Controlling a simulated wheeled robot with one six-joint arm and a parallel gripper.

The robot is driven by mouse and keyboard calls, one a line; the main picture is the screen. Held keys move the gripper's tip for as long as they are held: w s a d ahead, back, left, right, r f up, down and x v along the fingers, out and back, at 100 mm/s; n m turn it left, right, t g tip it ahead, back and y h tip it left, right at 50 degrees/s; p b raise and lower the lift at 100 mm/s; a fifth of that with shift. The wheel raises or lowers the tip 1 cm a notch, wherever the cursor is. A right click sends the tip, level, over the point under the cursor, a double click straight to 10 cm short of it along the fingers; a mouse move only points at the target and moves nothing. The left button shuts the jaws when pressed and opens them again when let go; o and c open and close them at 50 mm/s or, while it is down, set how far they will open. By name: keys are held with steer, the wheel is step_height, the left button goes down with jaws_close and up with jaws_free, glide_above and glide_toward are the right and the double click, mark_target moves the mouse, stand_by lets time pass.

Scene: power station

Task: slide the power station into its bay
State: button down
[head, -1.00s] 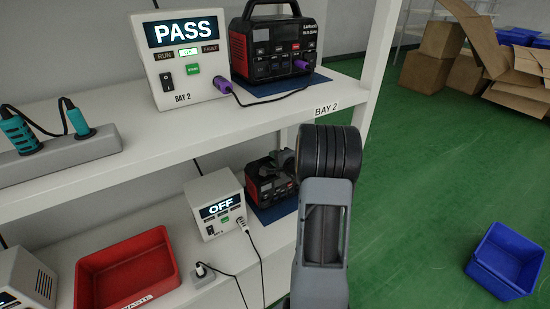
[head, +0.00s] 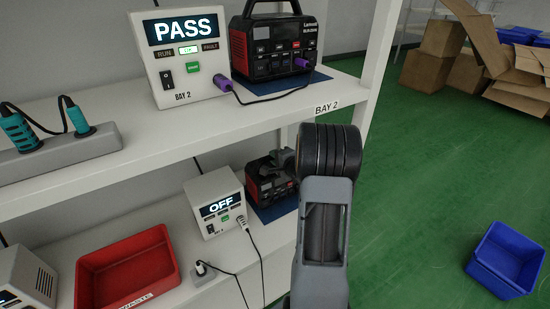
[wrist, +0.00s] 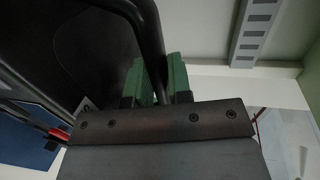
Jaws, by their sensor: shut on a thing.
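A black and red power station (head: 264,184) sits on the lower shelf over a blue mat (head: 272,213), right of a white tester reading OFF (head: 218,206). My arm hides its right part. In the wrist view its dark body (wrist: 60,50) fills the left side. My gripper (wrist: 158,82) has green finger pads on either side of the black carry handle (wrist: 150,35) and is shut on it. In the head view the gripper is mostly hidden behind my arm. Whether the station touches the mat cannot be told.
Above, on the BAY 2 shelf (head: 300,112), a second power station (head: 275,50) is cabled to a tester reading PASS (head: 180,60). A red waste bin (head: 125,270) and cables lie left on the lower shelf. A shelf post (head: 375,60) stands close to my arm. A blue bin (head: 505,260) is on the floor.

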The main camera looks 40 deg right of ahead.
steer(key=shift+f, duration=0.1)
stand_by(0.7)
steer(key=c, duration=1)
jaws_free()
steer(key=shift+f, duration=0.15)
steer(key=shift+o, duration=0.2)
steer(key=shift+s+f, duration=0.15)
steer(key=shift+f, duration=0.2)
steer(key=r+v, duration=0.1)
steer(key=v, duration=1.3)
steer(key=s+d+f+n+g+h+p, duration=0.1)
steer(key=s+d+f+n+g+h, duration=0.2)
steer(key=s+f+n+g+h, duration=0.5)
steer(key=a+r+n+g+y+p, duration=0.1)
steer(key=a+r, duration=0.4)
steer(key=a, duration=0.5)
steer(key=s+a+r+n+g+y+p, duration=0.1)
steer(key=a+r+n+y, duration=0.3)
steer(key=a, duration=0.5)
steer(key=s+a+r+n+g+y, duration=0.1)
steer(key=a+r+n+y, duration=0.2)
steer(key=a, duration=0.7)
step_height(320, 180, up, 4)
steer(key=shift+a+f+n+g+p, duration=0.2)
steer(key=shift+a+n+g+p, duration=0.15)
steer(key=shift+n, duration=0.85)
